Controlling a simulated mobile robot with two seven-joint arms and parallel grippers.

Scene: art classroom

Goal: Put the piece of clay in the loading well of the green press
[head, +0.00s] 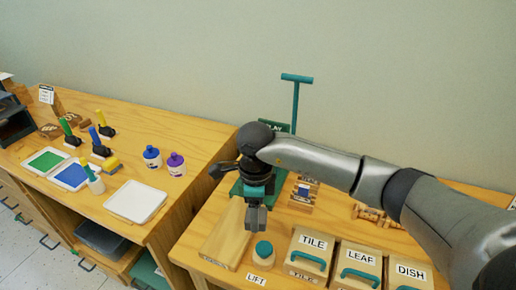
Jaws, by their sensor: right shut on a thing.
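The green press stands behind my right arm. Its teal T-shaped lever (296,97) is upright, and its dark green sign (274,125) and part of its green body (279,181) show around the arm. My right gripper (255,217) points down in front of the press, above the wooden table. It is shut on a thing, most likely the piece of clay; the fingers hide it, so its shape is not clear. The loading well is hidden behind the gripper and wrist. My left gripper is not in view.
A wooden block (226,243) and a teal knob (263,249) by a LIFT label lie in front. Boxes marked TILE (312,242), LEAF and DISH stand to the right. The left table holds paint trays (72,176), bottles (176,163) and a white tray (135,201).

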